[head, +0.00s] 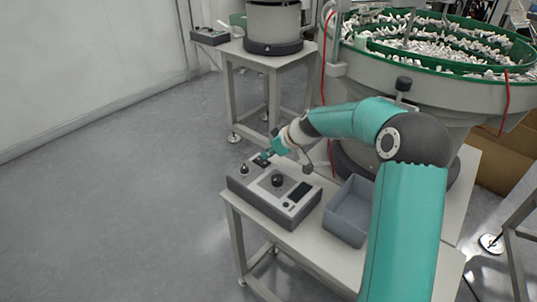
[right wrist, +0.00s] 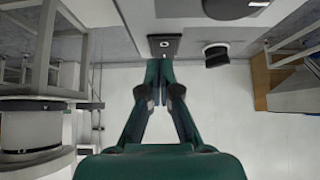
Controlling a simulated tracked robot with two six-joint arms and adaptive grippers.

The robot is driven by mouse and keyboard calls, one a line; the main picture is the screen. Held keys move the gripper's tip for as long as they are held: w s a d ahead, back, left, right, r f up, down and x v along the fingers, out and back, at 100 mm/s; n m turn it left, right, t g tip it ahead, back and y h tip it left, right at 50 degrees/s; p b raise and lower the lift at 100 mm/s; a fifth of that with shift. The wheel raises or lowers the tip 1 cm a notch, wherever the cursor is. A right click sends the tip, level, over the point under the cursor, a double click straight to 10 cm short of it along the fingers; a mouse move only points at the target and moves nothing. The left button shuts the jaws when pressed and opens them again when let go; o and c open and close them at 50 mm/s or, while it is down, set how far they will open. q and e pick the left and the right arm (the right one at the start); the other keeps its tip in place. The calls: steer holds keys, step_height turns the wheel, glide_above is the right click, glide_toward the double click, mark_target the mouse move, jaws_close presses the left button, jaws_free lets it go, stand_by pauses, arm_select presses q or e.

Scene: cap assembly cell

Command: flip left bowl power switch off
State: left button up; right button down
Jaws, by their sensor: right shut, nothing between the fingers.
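A grey control box (head: 270,205) sits on a bench, with a large black knob (head: 278,180), a small display and a small knob (head: 244,169) on its top. A dark switch plate (right wrist: 164,46) shows in the right wrist view, on the box just beyond the fingertips; in the head view the gripper partly covers it. My right gripper (head: 268,155) is shut and empty, its tips (right wrist: 160,68) pointing at the plate. I cannot tell whether they touch it. The large bowl feeder (head: 420,75) with a green rim stands behind the box. My left gripper is not in view.
A grey open bin (head: 348,212) stands on the bench (head: 312,240) right of the box. A second bench (head: 250,62) at the back holds another feeder (head: 273,25) and control box (head: 209,36). The floor at left is clear.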

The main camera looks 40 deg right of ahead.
steer(key=shift+r, duration=0.1)
steer(key=shift+r, duration=0.3)
steer(key=r, duration=0.1)
steer(key=r+p, duration=0.2)
steer(key=r, duration=0.1)
steer(key=shift+s, duration=0.35)
steer(key=s+d+r, duration=0.1)
steer(key=s+r, duration=0.4)
steer(key=s, duration=0.2)
steer(key=shift+s, duration=0.35)
steer(key=shift+r, duration=0.1)
